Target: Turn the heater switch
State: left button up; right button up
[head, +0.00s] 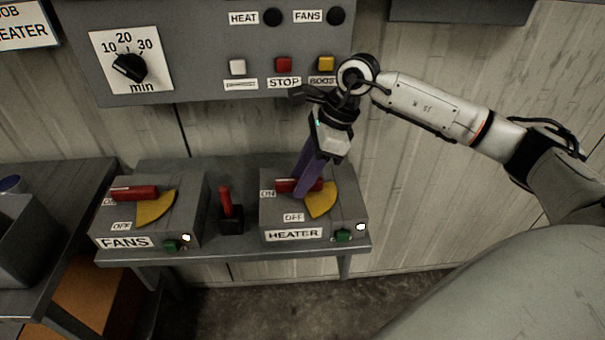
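The heater switch is a grey box (275,218) labelled HEATER, on the right of the small bench. It has a red handle (285,185), a yellow quadrant plate (321,203), ON and OFF labels and a green button at the front. The red handle lies across the box near the ON label. My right gripper (304,190) points down from above, its purple fingers at the red handle and partly hiding it. I cannot tell whether the fingers are closed on the handle or only beside it. My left gripper is not in view.
A matching FANS box (190,203) stands at the left of the bench (232,253), its red handle near the upper label. A small red lever (225,200) stands between the boxes. A control panel (205,50) with dial and buttons hangs above. A grey bin (20,240) is far left.

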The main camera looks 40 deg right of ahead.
jog(key=shift+c, duration=0.2)
grip_shut()
